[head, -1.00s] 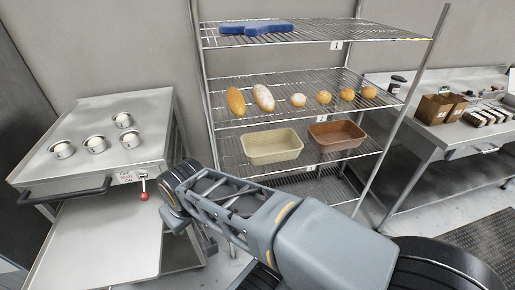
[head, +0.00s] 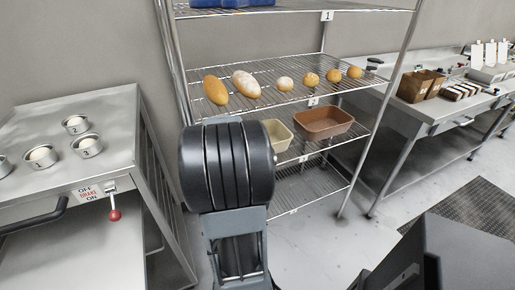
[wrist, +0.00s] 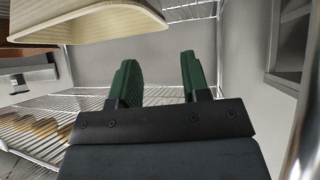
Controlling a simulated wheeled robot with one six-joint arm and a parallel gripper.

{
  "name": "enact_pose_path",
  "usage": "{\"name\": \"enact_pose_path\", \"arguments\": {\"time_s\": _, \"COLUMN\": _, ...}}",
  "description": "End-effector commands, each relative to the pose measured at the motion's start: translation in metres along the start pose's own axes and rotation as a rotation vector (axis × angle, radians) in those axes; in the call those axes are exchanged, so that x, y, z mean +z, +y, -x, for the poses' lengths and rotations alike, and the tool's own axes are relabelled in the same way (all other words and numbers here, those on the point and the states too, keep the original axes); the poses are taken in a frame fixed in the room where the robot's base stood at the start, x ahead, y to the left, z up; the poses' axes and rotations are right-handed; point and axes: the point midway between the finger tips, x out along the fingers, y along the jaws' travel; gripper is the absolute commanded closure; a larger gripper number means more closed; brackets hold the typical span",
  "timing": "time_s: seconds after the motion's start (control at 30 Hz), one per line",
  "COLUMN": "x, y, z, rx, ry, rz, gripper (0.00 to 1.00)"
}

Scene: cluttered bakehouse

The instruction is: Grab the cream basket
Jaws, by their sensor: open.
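The cream basket (head: 279,135) sits on the wire shelf below the breads, partly hidden behind my arm in the head view. In the wrist view the cream basket (wrist: 92,28) fills the upper left, with its rim and ribbed side showing. My gripper (wrist: 160,62) is open, with two green fingers apart and nothing between them. The basket lies up and to the left of the fingers in that view, and I see no contact. In the head view my wrist hides the fingers.
A brown basket (head: 325,123) stands right of the cream one on the same shelf. The shelf above holds two loaves (head: 246,84) and several rolls (head: 311,79). Rack posts (head: 378,115) stand at the sides. A steel counter (head: 105,135) with small pots is on the left.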

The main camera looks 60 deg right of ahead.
Motion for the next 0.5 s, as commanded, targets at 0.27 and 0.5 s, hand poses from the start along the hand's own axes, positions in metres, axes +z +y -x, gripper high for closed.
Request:
{"name": "enact_pose_path", "arguments": {"time_s": 0.27, "x": -0.009, "y": 0.012, "z": -0.043, "rx": -0.037, "ry": 0.082, "rz": -0.045, "gripper": 0.57}}
{"name": "enact_pose_path", "arguments": {"time_s": 0.5, "x": -0.014, "y": 0.010, "z": -0.083, "rx": -0.039, "ry": 0.083, "rz": -0.044, "gripper": 0.57}}
